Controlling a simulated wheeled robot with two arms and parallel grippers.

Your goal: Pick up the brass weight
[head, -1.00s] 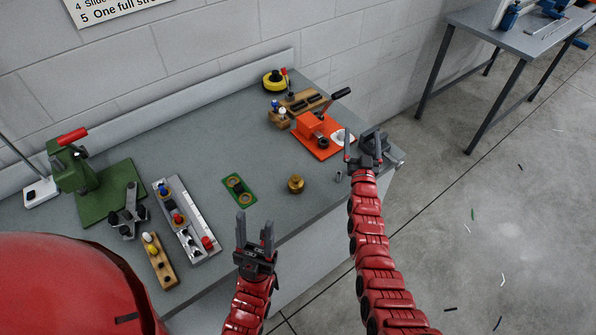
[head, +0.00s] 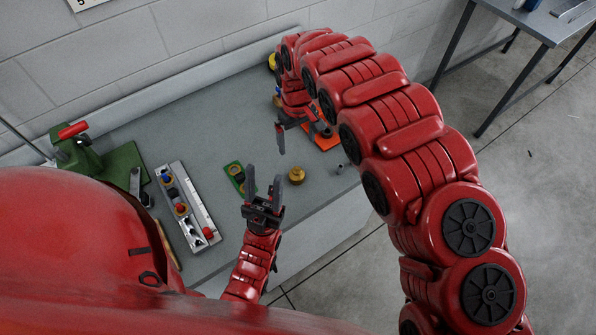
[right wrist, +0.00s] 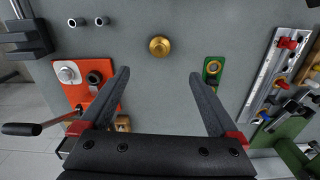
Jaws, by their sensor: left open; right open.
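The brass weight (head: 297,175) is a small round gold-coloured piece standing on the grey bench, near its front edge. It also shows in the right wrist view (right wrist: 159,47), ahead of and roughly centred between the fingers. My right gripper (head: 300,142) is open and empty, hanging above the bench behind the weight in the head view; its fingertips also show in the right wrist view (right wrist: 158,73). My left gripper (head: 264,173) is open and empty, left of the weight with its fingers pointing up in the picture. Neither gripper touches the weight.
A green plate (head: 236,175) lies left of the weight, and a small grey cylinder (head: 340,169) lies right. An orange fixture (right wrist: 88,88) is partly hidden by my right arm in the head view. A rail tray (head: 187,205) and green press (head: 110,165) stand at left.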

